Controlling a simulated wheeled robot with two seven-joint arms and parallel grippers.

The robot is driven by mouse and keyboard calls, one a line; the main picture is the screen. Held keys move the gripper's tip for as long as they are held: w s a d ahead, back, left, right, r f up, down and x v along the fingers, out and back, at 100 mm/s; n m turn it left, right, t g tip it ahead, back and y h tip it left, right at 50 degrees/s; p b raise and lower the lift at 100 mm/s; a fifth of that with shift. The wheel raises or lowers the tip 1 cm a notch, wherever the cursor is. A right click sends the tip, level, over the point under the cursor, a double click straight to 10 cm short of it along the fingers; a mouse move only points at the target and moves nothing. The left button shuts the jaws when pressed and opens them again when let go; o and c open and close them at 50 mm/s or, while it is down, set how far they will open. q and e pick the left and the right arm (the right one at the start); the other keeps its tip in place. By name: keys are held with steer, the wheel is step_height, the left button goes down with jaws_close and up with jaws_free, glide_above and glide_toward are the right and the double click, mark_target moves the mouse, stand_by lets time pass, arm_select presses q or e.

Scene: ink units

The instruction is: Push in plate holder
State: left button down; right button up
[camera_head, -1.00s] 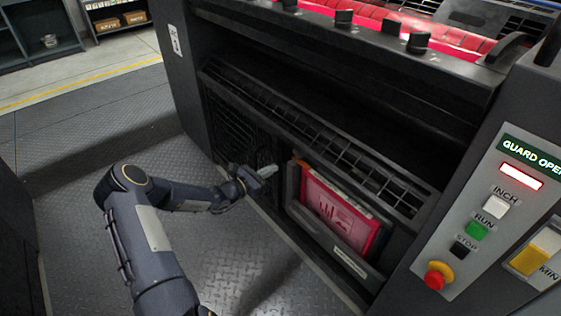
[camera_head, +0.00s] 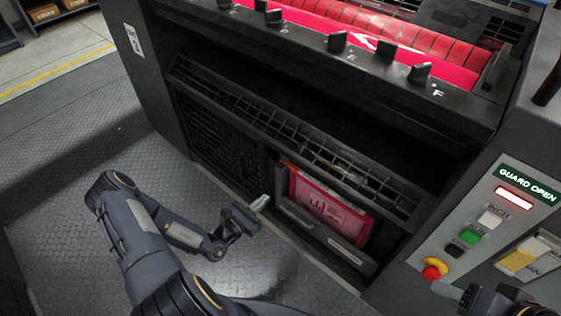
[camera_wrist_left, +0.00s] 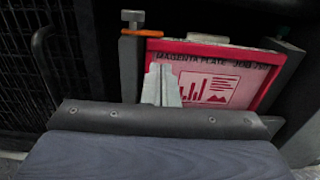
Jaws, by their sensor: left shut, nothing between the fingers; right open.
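The plate holder (camera_head: 295,216) is a dark frame in the low opening of the press, carrying a red-edged magenta plate (camera_head: 327,207). In the left wrist view the plate (camera_wrist_left: 225,85) reads "MAGENTA PLATE", with the holder's grey side post (camera_wrist_left: 130,60) beside it. My left gripper (camera_head: 260,204) is shut and empty, just left of the holder's front in the head view. Its fingers (camera_wrist_left: 162,88) overlap the plate in the wrist view; I cannot tell whether they touch the holder. Part of my right gripper (camera_head: 450,292) shows at the bottom right, below the red knob.
A slatted ledge (camera_head: 290,130) overhangs the holder, with a black mesh panel (camera_head: 220,140) to its left. The control panel (camera_head: 470,265) with buttons and a red stop knob (camera_head: 434,268) stands at right. The metal floor (camera_head: 60,200) at left is clear.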

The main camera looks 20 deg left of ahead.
arm_select(q)
steer(key=b, duration=0.3)
glide_toward(298, 167)
steer(key=x, duration=0.4)
steer(key=shift+w+d+f, duration=0.15)
steer(key=shift+d+f, duration=0.05)
steer(key=shift+d, duration=0.1)
steer(key=shift+w+d, duration=0.1)
steer(key=shift+w, duration=0.25)
steer(key=shift+w, duration=0.1)
steer(key=x, duration=0.4)
steer(key=shift+b, duration=0.3)
steer(key=shift+w+d+r, duration=0.1)
steer(key=shift+w, duration=0.15)
steer(key=shift+r, duration=0.1)
steer(key=shift+w, duration=0.1)
